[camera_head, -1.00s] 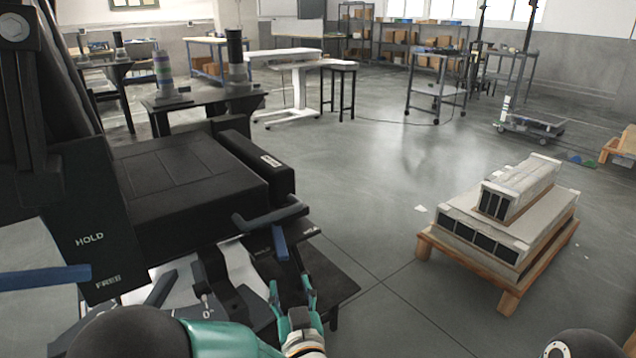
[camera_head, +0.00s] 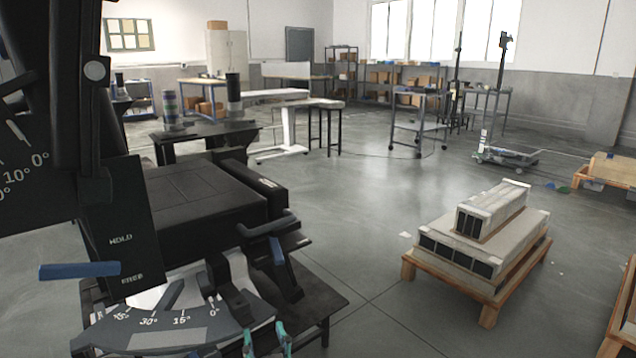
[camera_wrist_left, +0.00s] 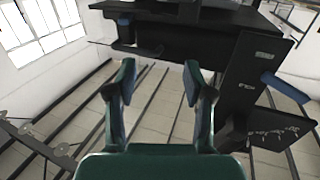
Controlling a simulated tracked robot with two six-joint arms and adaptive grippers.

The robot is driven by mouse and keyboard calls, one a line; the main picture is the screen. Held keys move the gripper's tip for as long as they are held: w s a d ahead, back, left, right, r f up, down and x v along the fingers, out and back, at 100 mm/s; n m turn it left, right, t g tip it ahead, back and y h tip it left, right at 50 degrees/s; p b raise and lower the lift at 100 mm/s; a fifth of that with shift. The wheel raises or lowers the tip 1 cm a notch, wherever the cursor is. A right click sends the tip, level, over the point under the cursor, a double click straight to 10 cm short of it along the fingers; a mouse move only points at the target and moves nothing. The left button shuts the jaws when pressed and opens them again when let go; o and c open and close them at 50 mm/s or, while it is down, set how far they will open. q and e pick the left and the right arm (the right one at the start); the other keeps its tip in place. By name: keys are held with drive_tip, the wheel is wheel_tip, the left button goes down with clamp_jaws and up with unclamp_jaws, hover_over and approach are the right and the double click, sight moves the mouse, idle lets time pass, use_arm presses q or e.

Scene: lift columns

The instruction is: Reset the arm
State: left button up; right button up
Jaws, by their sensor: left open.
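My left gripper (camera_head: 268,343) shows at the bottom edge of the head view, with only its green finger parts in sight. In the left wrist view the left gripper (camera_wrist_left: 158,85) is open, with its two fingers apart and nothing between them. It is below and in front of the black machine (camera_head: 205,203) with its angle scale and HOLD/FREE panel. The machine also shows at the top right of the wrist view (camera_wrist_left: 190,28). A blue-ended lever (camera_head: 80,270) sticks out at the left. My right gripper is not in view.
A wooden pallet (camera_head: 407,267) with stacked grey units (camera_head: 490,235) stands on the floor at the right. A cart (camera_head: 418,123), a white table (camera_head: 285,120) and shelves (camera_head: 375,78) are farther back. The floor (camera_head: 350,200) between them is clear.

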use_arm(q)
drive_tip(key=a+f+g+y, duration=0.1)
drive_tip(key=a+f+g, duration=0.2)
drive_tip(key=a+f, duration=0.7)
drive_tip(key=s+a+f+g+h, duration=0.1)
drive_tip(key=s+f+g+h, duration=0.15)
drive_tip(key=f, duration=0.45)
drive_tip(key=s+a+f+g+h, duration=0.15)
drive_tip(key=s+f, duration=0.25)
drive_tip(key=f, duration=0.4)
drive_tip(key=s+d+f+m+g+h, duration=0.1)
drive_tip(key=s+d+f+g+h, duration=0.2)
drive_tip(key=s+f, duration=0.45)
drive_tip(key=s+d+f+m+g+h, duration=0.15)
drive_tip(key=s+d+g+h, duration=0.4)
drive_tip(key=s, duration=0.75)
wheel_tip(320, 180, up, 30)
drive_tip(key=d+y+p, duration=0.1)
drive_tip(key=d+p, duration=0.1)
drive_tip(key=p, duration=2.7)
drive_tip(key=shift+s+f+n+g+y+p, duration=0.2)
drive_tip(key=shift+f+n+g+y+p, duration=0.05)
drive_tip(key=shift+n+g+y+p, duration=0.1)
drive_tip(key=shift+c, duration=1)
drive_tip(key=shift+a+f, duration=0.1)
